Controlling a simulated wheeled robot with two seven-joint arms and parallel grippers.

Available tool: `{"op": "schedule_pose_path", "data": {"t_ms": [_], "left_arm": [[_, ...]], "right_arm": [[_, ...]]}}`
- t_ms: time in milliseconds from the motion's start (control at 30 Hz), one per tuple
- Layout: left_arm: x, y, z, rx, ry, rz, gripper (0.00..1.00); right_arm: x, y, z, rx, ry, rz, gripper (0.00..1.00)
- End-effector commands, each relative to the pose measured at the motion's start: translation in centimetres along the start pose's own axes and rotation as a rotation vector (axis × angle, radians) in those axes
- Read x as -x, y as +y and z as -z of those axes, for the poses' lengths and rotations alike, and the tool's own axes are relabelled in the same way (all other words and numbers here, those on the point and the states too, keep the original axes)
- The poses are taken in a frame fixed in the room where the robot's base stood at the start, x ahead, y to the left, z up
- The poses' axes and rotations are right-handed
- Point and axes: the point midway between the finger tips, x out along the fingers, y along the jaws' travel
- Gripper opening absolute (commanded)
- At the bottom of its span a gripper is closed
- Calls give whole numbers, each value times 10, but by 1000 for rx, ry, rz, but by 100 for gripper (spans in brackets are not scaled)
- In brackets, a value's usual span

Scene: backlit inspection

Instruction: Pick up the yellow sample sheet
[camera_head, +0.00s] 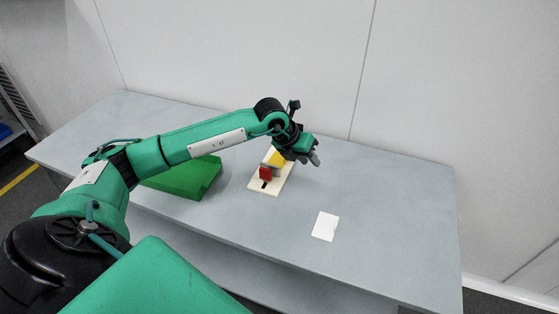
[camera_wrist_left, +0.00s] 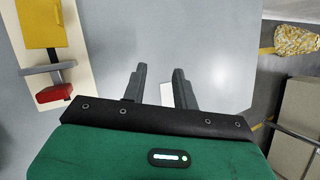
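The yellow sample sheet (camera_head: 277,158) sits at the far end of a cream board (camera_head: 268,188). In the left wrist view the yellow sheet (camera_wrist_left: 40,22) is at the upper left, beside a grey bar (camera_wrist_left: 48,69) and a red block (camera_wrist_left: 54,94) on the same board. My left gripper (camera_head: 314,158) is just right of the board, above the table. In the left wrist view its two fingers (camera_wrist_left: 160,88) are apart, with the sheet to their left and nothing held between them. My right gripper is not in view.
A white card (camera_head: 326,226) lies flat on the grey table (camera_head: 390,210), right of the board. A green box (camera_head: 188,178) stands left of the board, partly behind my left arm. The table's right side is clear. A pale wall (camera_head: 260,50) rises behind the table.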

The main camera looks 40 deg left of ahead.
Motion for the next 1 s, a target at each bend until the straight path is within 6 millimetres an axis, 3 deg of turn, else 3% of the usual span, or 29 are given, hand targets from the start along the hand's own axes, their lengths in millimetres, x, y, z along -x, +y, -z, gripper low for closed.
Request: {"op": "schedule_pose_path", "data": {"t_ms": [33, 100, 200, 300, 367, 700, 1000], "left_arm": [[12, 27, -10, 2, 1, -105, 29], [26, 58, -18, 13, 8, -228, 29], [43, 86, -25, 29, 13, -346, 29], [48, 101, -27, 41, 16, -402, 29], [44, 105, -27, 44, 18, -412, 29], [-14, 129, -26, 43, 19, -409, 29], [-34, 136, -29, 42, 17, -408, 29]], "right_arm": [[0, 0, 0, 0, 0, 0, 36], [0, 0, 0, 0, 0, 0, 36], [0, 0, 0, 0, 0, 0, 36], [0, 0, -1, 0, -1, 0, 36], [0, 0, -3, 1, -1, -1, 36], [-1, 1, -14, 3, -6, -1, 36], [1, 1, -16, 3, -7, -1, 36]]}}
